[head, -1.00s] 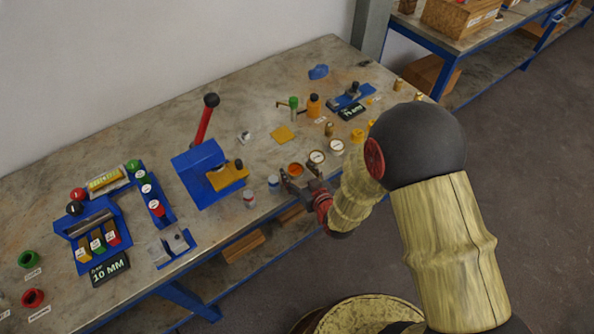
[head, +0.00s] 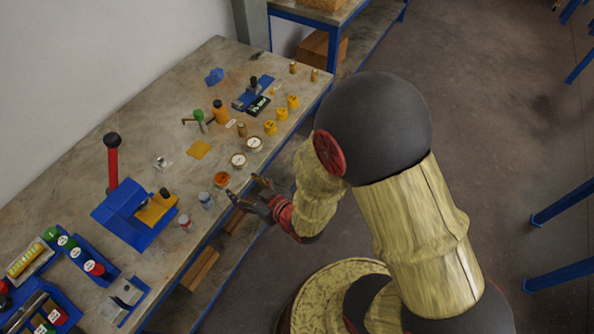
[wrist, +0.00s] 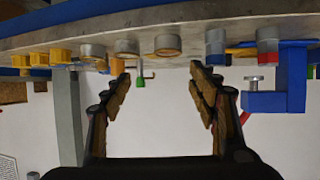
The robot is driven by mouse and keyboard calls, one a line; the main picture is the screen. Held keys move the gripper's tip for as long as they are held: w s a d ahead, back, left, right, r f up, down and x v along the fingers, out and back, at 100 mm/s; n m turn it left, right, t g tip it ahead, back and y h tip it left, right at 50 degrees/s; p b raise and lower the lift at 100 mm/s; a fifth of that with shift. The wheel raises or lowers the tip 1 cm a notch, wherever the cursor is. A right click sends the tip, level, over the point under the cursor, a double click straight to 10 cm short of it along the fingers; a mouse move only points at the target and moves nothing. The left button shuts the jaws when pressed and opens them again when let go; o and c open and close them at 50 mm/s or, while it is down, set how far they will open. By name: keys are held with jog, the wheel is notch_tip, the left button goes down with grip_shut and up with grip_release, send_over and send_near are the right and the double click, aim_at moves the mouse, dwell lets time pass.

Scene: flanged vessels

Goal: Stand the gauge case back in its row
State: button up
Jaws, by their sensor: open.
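Two round gauges with white dials, the nearer one (head: 238,160) and the farther one (head: 254,143), sit near the bench's front edge. A round case with an orange-red inside (head: 221,179) sits in line with them; I cannot tell for sure which is the task's gauge case. In the wrist view, which is upside down, several short grey cylinders, one in the middle (wrist: 168,45), stand along the bench edge ahead of my gripper. My gripper (head: 243,187) is open and empty, off the front edge near the orange-red case; its fingers also show in the wrist view (wrist: 160,75).
Small jars (head: 206,200) stand left of the row. Yellow fittings (head: 270,127) stand to its right. A blue press with a red lever (head: 113,165) is farther left. A yellow pad (head: 199,149) lies behind the row. Open floor (head: 440,110) is at the right.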

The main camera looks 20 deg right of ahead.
jog(key=d+r+m+g+h, duration=0.1)
jog(key=d+r+h, duration=0.1)
jog(key=d+r, duration=0.35)
jog(key=d+r+m+g+h, duration=0.1)
jog(key=d+r+h, duration=0.15)
jog(key=r, duration=0.55)
jog(key=s+d+r+m+g, duration=0.1)
jog(key=s+d+r+g, duration=0.1)
jog(key=s+r, duration=0.4)
jog(key=s+d+r+m+g, duration=0.1)
jog(key=s+r, duration=0.5)
jog(key=s, duration=0.6)
jog(key=shift+s+d+r+g, duration=0.15)
jog(key=shift+d+g, duration=0.2)
jog(key=shift+g, duration=0.45)
